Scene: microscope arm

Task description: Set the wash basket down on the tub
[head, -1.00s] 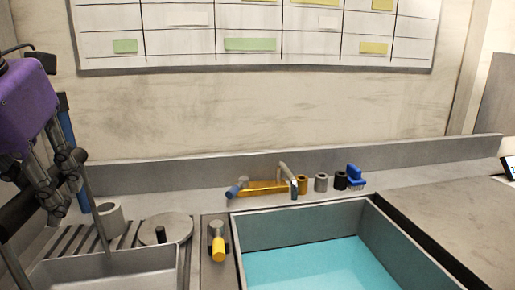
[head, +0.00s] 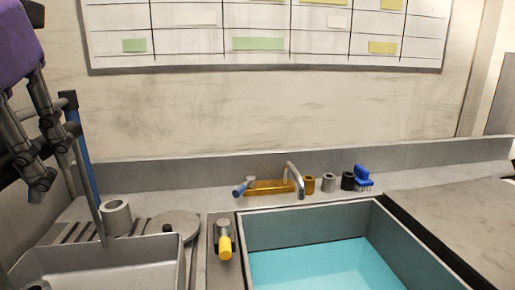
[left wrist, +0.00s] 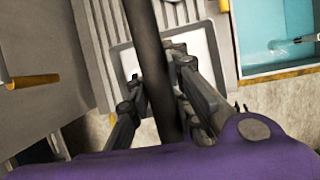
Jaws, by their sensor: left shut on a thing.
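The wash basket (head: 150,262) is a grey open box at the lower left of the head view, with a tall thin handle. My left gripper (head: 38,178), under a purple wrist, is at the upper left, above the basket. In the left wrist view its fingers are shut around the dark handle bar, with the pale basket (left wrist: 122,62) beyond. The basket is over or on the ribbed drainboard; I cannot tell whether it touches. The tub (head: 300,228), holding teal water, is to the right of the basket; its rim also shows in the left wrist view (left wrist: 275,74). My right gripper is not seen.
A yellow-tipped lever (head: 224,243) stands between basket and tub. A round lid (head: 178,226) and grey cup (head: 116,217) are behind the basket. A brass faucet (head: 272,188), small cylinders and a blue brush (head: 363,178) line the back ledge. The counter (head: 460,215) at right is clear.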

